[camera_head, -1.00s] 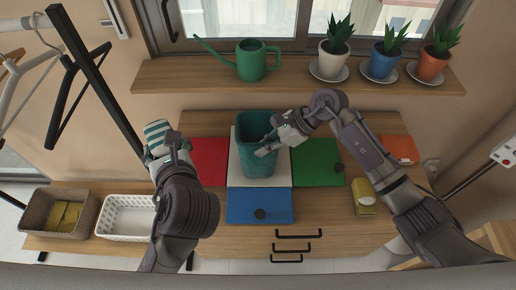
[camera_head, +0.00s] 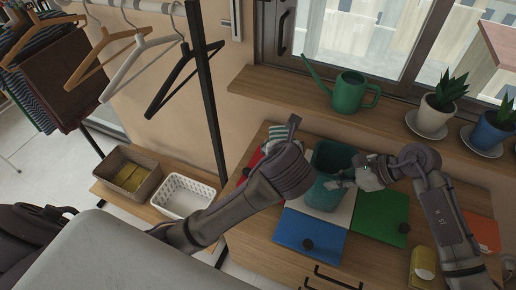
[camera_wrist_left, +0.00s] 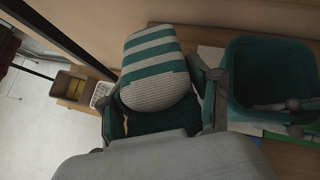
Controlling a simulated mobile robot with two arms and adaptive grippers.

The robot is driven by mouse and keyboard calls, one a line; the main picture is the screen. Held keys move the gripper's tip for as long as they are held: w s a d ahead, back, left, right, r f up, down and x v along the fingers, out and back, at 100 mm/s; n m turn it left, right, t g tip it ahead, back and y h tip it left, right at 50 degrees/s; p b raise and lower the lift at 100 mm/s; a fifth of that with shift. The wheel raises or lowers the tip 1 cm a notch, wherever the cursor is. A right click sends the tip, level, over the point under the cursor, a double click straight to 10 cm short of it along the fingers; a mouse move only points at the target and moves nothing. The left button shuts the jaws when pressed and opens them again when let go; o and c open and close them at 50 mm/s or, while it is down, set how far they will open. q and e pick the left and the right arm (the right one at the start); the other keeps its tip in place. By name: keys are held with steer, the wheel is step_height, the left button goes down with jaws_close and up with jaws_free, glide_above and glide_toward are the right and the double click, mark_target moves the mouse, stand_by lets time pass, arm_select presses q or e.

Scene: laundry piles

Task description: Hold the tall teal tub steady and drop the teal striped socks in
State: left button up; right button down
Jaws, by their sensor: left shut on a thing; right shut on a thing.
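The tall teal tub (camera_head: 328,196) stands upright on the white mat (camera_head: 344,211) on the table. It also shows in the left wrist view (camera_wrist_left: 268,62), at the right. My right gripper (camera_head: 349,183) is shut on the tub's near right rim, one finger inside. The teal striped socks (camera_wrist_left: 155,62) are a rolled bundle with teal and white stripes. My left gripper (camera_wrist_left: 163,100) is shut on them, to the left of the tub and apart from it. In the head view my left wrist hides most of this gripper; only part of the socks (camera_head: 275,137) shows.
Red, blue (camera_head: 308,242) and green (camera_head: 381,216) mats lie around the tub. A white basket (camera_head: 184,196) and a brown basket (camera_head: 128,174) stand at the left. A black rack post (camera_head: 205,90) rises behind them. A watering can (camera_head: 352,92) stands on the shelf above.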

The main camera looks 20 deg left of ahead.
mark_target(332, 148)
arm_select(q)
steer(key=w+d+f+n+g+h, duration=0.1)
steer(key=w+d+g, duration=0.1)
steer(key=w, duration=0.4)
steer(key=shift+w+f+n+g+h, duration=0.15)
steer(key=shift+w+n+g+h, duration=0.2)
steer(key=shift+g, duration=0.55)
steer(key=w+n+g+h, duration=0.1)
steer(key=w+d+r+g+h, duration=0.1)
steer(key=w+n+g+h, duration=0.1)
steer(key=shift+w+d+r+n, duration=0.2)
steer(key=shift+d+r+n, duration=0.1)
steer(key=shift+d+n, duration=0.05)
steer(key=s+d+r+g+h, duration=0.1)
steer(key=d, duration=0.1)
steer(key=s+d+r+g+h, duration=0.1)
steer(key=d, duration=0.2)
steer(key=s+d+r+g+h, duration=0.1)
steer(key=s+d+h, duration=0.1)
steer(key=shift+d+r+g, duration=0.3)
steer(key=shift+d+r, duration=0.1)
steer(key=shift+w+f, duration=0.1)
steer(key=shift+f, duration=3.05)
steer(key=shift+c, duration=0.2)
steer(key=o, duration=1.2)
